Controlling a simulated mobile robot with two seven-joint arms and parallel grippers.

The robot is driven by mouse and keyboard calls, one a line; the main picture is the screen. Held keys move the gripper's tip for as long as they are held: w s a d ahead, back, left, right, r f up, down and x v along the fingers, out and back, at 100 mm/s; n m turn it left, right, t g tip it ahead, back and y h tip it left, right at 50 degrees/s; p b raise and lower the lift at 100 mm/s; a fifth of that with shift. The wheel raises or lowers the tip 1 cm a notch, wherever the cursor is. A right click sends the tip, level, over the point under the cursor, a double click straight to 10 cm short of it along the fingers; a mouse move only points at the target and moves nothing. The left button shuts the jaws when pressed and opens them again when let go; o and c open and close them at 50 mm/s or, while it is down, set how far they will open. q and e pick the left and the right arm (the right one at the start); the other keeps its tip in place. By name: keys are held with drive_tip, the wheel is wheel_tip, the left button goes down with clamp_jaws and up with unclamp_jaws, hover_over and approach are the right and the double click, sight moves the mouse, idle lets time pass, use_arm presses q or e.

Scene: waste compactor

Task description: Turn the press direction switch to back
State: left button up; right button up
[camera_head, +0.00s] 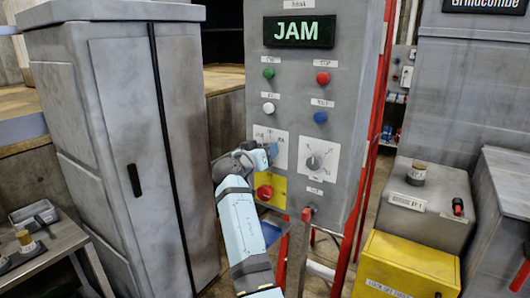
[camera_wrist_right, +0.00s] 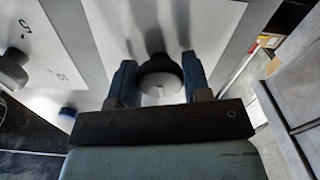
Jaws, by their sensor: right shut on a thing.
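The grey control panel (camera_head: 300,95) stands upright in the head view, its screen (camera_head: 298,32) reading JAM. My right gripper (camera_head: 268,152) is at the left of two white dial plates (camera_head: 283,155), shut on a dark round knob, which I take to be the press direction switch. The gripper mostly hides this knob in the head view. In the right wrist view the knob (camera_wrist_right: 160,76) sits between the two blue fingers of that gripper (camera_wrist_right: 158,62). Its label and pointer position cannot be read. My left gripper is not in view.
A second dial (camera_head: 313,163) is just right of the held one. A red button (camera_head: 265,192) on a yellow plate lies below my gripper. Green (camera_head: 268,73), red (camera_head: 322,78), white (camera_head: 268,108) and blue (camera_head: 320,117) buttons are above. A grey cabinet (camera_head: 115,130) stands left.

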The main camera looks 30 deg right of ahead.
drive_tip(key=n, duration=0.3)
drive_tip(key=shift+r+n+p, duration=0.15)
drive_tip(key=shift+n+p, duration=0.75)
drive_tip(key=shift+n, duration=1.1)
drive_tip(key=o, duration=0.9)
drive_tip(key=shift+f, duration=0.2)
